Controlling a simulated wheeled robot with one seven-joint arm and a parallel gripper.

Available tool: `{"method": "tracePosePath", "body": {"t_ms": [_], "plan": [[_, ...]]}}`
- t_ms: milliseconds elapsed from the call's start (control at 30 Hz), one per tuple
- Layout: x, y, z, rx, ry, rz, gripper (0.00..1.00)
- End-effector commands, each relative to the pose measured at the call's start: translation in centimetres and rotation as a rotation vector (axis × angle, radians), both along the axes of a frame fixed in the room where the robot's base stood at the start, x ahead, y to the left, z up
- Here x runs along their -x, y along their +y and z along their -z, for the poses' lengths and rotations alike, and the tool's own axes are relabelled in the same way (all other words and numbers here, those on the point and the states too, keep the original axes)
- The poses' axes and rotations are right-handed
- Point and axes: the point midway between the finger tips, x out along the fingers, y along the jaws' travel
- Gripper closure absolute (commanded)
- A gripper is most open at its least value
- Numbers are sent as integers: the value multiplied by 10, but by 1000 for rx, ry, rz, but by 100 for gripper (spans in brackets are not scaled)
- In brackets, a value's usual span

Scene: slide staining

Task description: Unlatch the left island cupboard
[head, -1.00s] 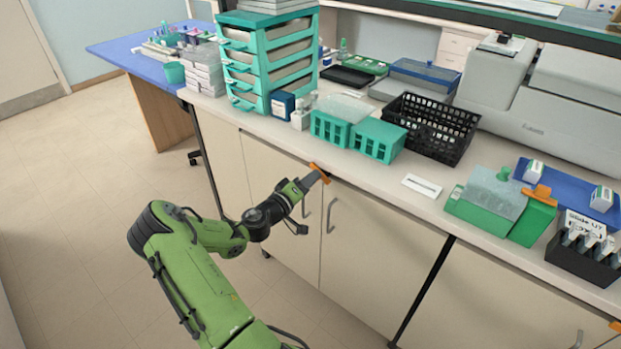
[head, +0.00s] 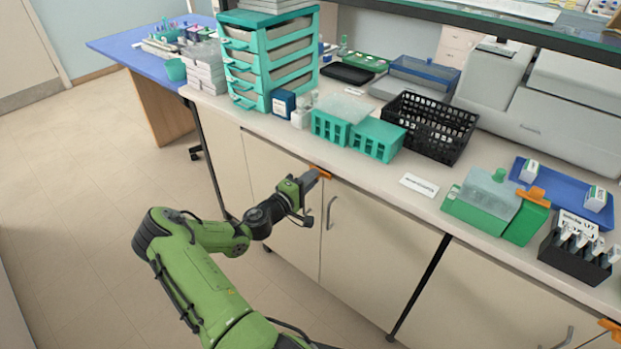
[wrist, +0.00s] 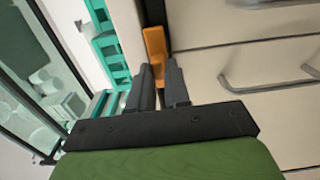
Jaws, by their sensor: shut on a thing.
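The left island cupboard has two beige doors, a left door (head: 270,170) and a right door (head: 370,250), both closed, meeting below the counter edge. An orange latch (head: 324,173) sits at the top of that seam; in the wrist view it shows as an orange bar (wrist: 155,45). My gripper (head: 313,178) is at the latch, its two dark fingers (wrist: 160,80) shut on the latch's lower end. The part of the latch between the fingers is partly hidden. Grey bar handles (head: 330,212) are just below my gripper.
Another orange latch (head: 610,327) is at the lower right on further cupboard doors. The white counter (head: 385,185) above holds teal racks (head: 376,140), a black basket (head: 430,127) and a green box (head: 490,207). The floor (head: 75,210) at left is clear.

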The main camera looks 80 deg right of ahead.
Motion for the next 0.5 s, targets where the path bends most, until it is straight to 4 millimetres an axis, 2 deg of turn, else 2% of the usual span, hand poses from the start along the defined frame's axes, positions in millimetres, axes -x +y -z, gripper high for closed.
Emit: {"method": "tracePosePath", "body": {"t_ms": [367,400,500], "plan": [[-1,0,2,-5,2,-1,100],[-1,0,2,-5,2,-1,77],[-1,0,1,-4,2,-1,62]]}}
